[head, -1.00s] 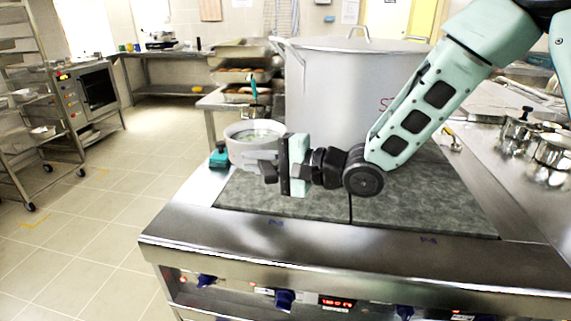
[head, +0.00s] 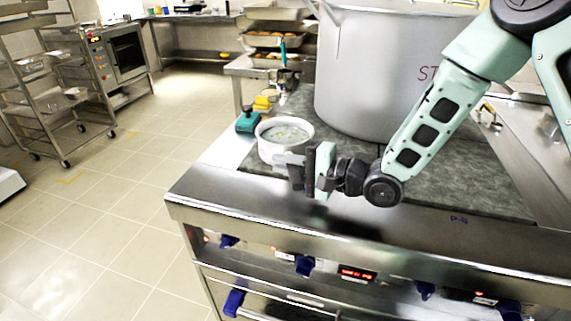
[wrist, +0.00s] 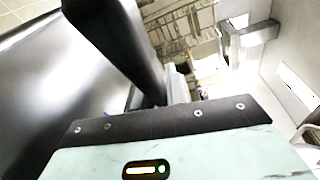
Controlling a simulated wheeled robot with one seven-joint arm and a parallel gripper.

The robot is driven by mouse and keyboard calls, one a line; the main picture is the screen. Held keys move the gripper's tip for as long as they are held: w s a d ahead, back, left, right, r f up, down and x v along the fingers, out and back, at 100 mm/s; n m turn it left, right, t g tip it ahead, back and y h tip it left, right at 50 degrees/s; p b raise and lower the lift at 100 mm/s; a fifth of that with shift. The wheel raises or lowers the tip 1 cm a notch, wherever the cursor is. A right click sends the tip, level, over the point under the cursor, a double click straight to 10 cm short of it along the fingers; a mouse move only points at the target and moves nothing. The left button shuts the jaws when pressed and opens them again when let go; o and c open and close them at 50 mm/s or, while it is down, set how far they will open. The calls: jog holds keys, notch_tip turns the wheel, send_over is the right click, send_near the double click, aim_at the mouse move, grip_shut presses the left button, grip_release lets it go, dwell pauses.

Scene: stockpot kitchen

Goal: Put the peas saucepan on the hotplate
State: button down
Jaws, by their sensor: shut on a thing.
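The peas saucepan (head: 266,150) is a small, pale round pan with greenish contents, roughly level in the head view. My gripper (head: 290,162) is shut on its near side, probably on the handle, which the fingers mostly hide. The hotplate is the grey, stone-like top (head: 350,160) of the steel range. The saucepan shows over its left part, in front and left of the big stockpot. I cannot tell whether its base touches the plate. The wrist view shows a dark finger (wrist: 120,40) and a blurred shiny metal surface; the saucepan is not clear there.
The large steel stockpot (head: 375,80) fills the back of the hotplate. A teal item (head: 248,122) and a yellow item (head: 265,102) lie behind the saucepan, near the left edge. Blue knobs (head: 305,265) line the range front.

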jog(key=shift+r, duration=0.1)
jog(key=c, duration=1.4)
grip_release()
jog(key=shift+c, duration=0.2)
